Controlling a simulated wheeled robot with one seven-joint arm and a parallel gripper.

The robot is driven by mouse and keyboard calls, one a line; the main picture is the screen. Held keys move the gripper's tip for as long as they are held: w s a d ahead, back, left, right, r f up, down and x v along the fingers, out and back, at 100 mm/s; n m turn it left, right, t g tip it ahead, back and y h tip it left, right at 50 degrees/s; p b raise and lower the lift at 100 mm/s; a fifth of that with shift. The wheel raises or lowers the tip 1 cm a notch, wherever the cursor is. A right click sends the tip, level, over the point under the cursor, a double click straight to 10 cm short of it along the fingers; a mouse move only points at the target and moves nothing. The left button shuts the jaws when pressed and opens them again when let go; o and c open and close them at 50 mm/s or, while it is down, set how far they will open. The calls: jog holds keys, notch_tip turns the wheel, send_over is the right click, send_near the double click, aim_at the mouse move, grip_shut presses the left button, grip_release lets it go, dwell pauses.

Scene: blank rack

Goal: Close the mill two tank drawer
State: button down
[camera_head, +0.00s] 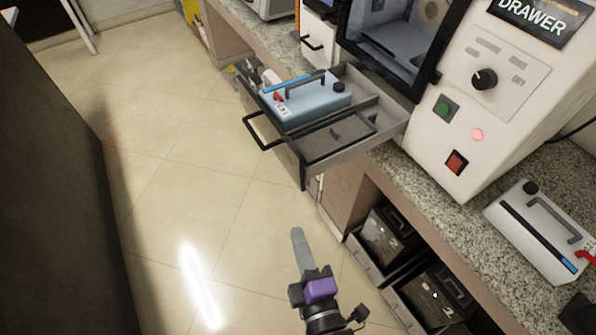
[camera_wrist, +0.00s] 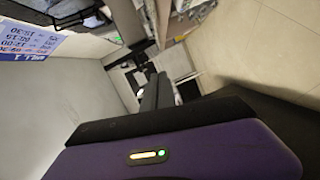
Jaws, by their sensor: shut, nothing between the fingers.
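The tank drawer (camera_head: 391,129) is pulled out from the white machine, over the counter's front edge. A black bar handle (camera_head: 258,136) is on its front. A light blue tank (camera_head: 318,99) with a dark handle sits in its back compartment. The nearer compartment holds a dark grey panel. My gripper (camera_head: 297,232) is below and in front of the drawer in the head view, apart from it. Its fingers are shut and empty. In the wrist view its dark fingers (camera_wrist: 158,92) extend beyond the purple housing. I cannot read which mill this is.
The white machine (camera_head: 450,140) stands on a granite counter (camera_head: 420,190). Another white tank (camera_head: 540,232) lies at the right. Open lower bins (camera_head: 372,262) with dark boxes stick out below the counter. A dark panel (camera_head: 50,190) stands at the left. The floor (camera_head: 190,170) between is clear.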

aim_at(370, 117)
jog(key=w+a+r+n+t, duration=0.1)
jog(key=w+a+r+n, duration=0.2)
jog(key=w+a, duration=0.15)
jog(key=w+p, duration=0.3)
jog(key=w, duration=0.8)
jog(key=shift+a+r+y, duration=0.3)
jog(key=shift+a, duration=0.1)
jog(key=shift+w+d, duration=0.1)
jog(key=w+d, duration=0.1)
jog(key=d, duration=0.1)
jog(key=w+d, duration=0.2)
jog(key=w+d+p, duration=0.1)
jog(key=d, duration=0.1)
jog(key=shift+w+d, duration=0.25)
jog(key=shift+d, duration=0.1)
jog(key=w+d+p, duration=0.1)
jog(key=w+d, duration=0.2)
jog(key=d, duration=0.2)
jog(key=w+d+p, duration=0.1)
jog(key=w+d, duration=0.3)
jog(key=d, duration=0.1)
jog(key=w+d+p, duration=0.1)
jog(key=w+d, duration=0.2)
jog(key=d, duration=0.2)
jog(key=shift+w+d, duration=0.35)
jog(key=shift+d, duration=0.05)
jog(key=shift+a, duration=0.1)
